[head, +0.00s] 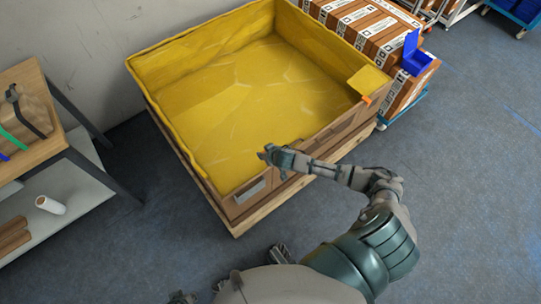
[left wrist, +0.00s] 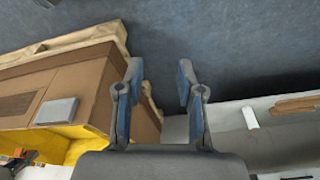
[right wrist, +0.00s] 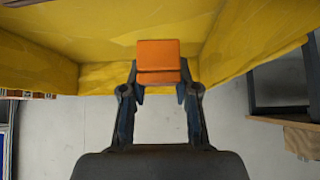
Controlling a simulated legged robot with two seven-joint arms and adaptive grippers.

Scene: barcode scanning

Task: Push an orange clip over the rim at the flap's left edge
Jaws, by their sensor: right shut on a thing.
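A large cardboard box lined with a yellow sheet (head: 215,95) stands open on a wooden pallet. A yellow flap (head: 370,79) lies over the rim at its right corner, with one orange clip (head: 366,99) at the flap's near edge. My right gripper (head: 268,155) is above the box's near side wall. In the right wrist view it is shut on another orange clip (right wrist: 158,52), with yellow liner behind it. The clip is hard to make out in the head view. My left gripper (left wrist: 157,78) is open and empty, over the floor beside the box corner.
Brown cartons (head: 375,35) with a blue bin (head: 416,62) stand behind the box at right. A wooden shelf (head: 45,150) with a white roll (head: 50,205) is at left. A grey label (head: 249,191) is on the box's near wall. The floor at right is clear.

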